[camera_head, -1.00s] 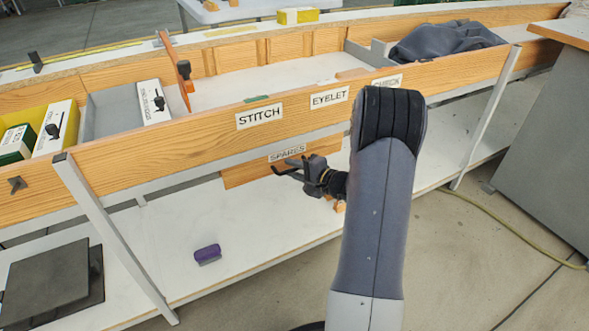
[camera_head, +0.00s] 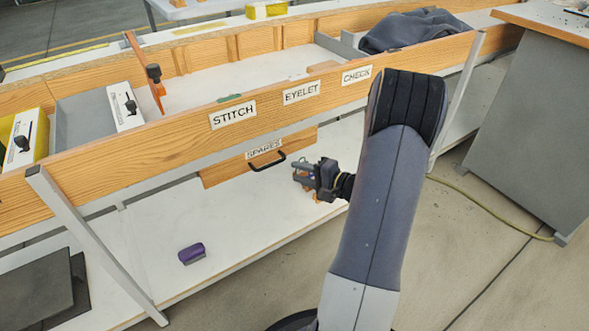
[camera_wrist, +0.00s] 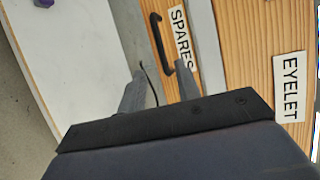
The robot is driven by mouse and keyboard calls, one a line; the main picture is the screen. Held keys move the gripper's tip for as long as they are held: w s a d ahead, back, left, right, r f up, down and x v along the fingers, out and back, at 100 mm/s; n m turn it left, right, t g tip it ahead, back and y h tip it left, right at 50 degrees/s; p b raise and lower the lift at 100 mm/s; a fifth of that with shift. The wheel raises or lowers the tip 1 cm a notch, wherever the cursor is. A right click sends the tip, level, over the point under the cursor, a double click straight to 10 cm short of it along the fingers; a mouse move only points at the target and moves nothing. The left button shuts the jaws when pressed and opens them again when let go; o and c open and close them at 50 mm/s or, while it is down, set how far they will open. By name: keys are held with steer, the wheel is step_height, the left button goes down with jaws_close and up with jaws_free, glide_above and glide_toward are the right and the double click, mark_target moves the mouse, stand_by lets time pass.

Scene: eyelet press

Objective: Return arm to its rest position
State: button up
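My gripper (camera_head: 297,172) is in front of the bench, low down, just right of the SPARES drawer (camera_head: 223,173). It is empty. In the wrist view my gripper (camera_wrist: 161,84) shows two grey fingers spread apart, with nothing between them. The drawer's black handle (camera_head: 267,162) is clear of the fingers in the head view. In the wrist view the handle (camera_wrist: 161,45) lies beyond the fingertips. My arm reaches down in front of the bench, bent at the elbow. I cannot tell whether the drawer is fully shut.
The bench's wooden front rail (camera_head: 150,150) carries STITCH, EYELET and CHECK labels. A purple block (camera_head: 192,253) lies on the white lower shelf (camera_head: 190,215). A grey cabinet (camera_head: 535,135) stands at right, with a cable (camera_head: 490,212) on the floor. Floor at lower right is otherwise open.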

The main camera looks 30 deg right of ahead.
mark_target(273, 165)
stand_by(0.3)
steer(key=b+x, duration=0.2)
steer(key=x, duration=0.9)
steer(key=shift+a, duration=0.15)
steer(key=shift+s+d+p, duration=0.15)
steer(key=shift+s+p, duration=0.2)
steer(key=shift+s, duration=0.65)
steer(key=shift+s+d+p, duration=0.1)
steer(key=shift+s+p, duration=0.25)
steer(key=shift+s, duration=0.6)
steer(key=shift+w, duration=0.1)
